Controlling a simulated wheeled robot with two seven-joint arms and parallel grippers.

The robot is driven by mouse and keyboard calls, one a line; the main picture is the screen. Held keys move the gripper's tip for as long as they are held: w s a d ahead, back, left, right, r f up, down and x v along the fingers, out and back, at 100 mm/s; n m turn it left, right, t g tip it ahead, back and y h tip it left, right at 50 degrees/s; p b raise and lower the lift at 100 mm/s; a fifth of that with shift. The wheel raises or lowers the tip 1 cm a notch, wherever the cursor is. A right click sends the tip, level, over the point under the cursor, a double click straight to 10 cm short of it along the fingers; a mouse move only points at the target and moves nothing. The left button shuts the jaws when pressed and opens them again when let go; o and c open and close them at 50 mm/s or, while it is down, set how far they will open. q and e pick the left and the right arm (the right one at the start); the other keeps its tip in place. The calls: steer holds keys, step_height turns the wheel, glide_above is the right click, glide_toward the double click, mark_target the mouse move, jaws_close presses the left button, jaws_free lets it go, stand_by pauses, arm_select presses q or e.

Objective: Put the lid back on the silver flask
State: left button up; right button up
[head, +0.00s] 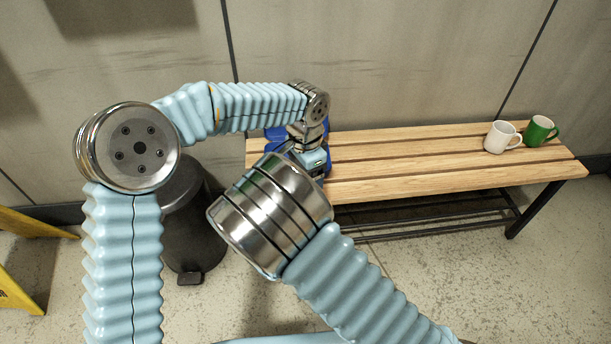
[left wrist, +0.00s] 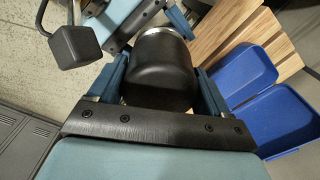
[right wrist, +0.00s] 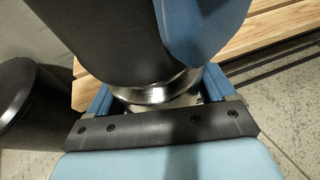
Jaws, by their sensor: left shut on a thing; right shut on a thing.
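The black lid (left wrist: 160,62) is between the blue fingers of my left gripper (left wrist: 158,80), which is shut on it. The silver flask (right wrist: 155,92) is between the fingers of my right gripper (right wrist: 158,98), which is shut on it. In the left wrist view, a silver band of the flask (left wrist: 168,31) shows directly beyond the lid. In the right wrist view, the lid (right wrist: 105,40) stands against the flask's silver rim, with a left finger beside it. I cannot tell whether the lid is fully seated. In the head view, my right wrist hides the flask and lid.
The slatted wooden bench (head: 400,165) is behind my grippers. Blue containers (left wrist: 240,75) are at its left end. A white mug (head: 501,137) and a green mug (head: 540,131) stand at its right end. A dark bin (head: 190,225) stands on the floor left of the bench.

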arm_select(q)
steer(key=shift+f, duration=0.5)
steer(key=o, duration=0.8)
arm_select(e)
jaws_close()
arm_select(q)
steer(key=shift+o, duration=0.9)
steer(key=shift+r, duration=0.15)
steer(key=shift+r, duration=2.15)
steer(key=shift+c, duration=0.5)
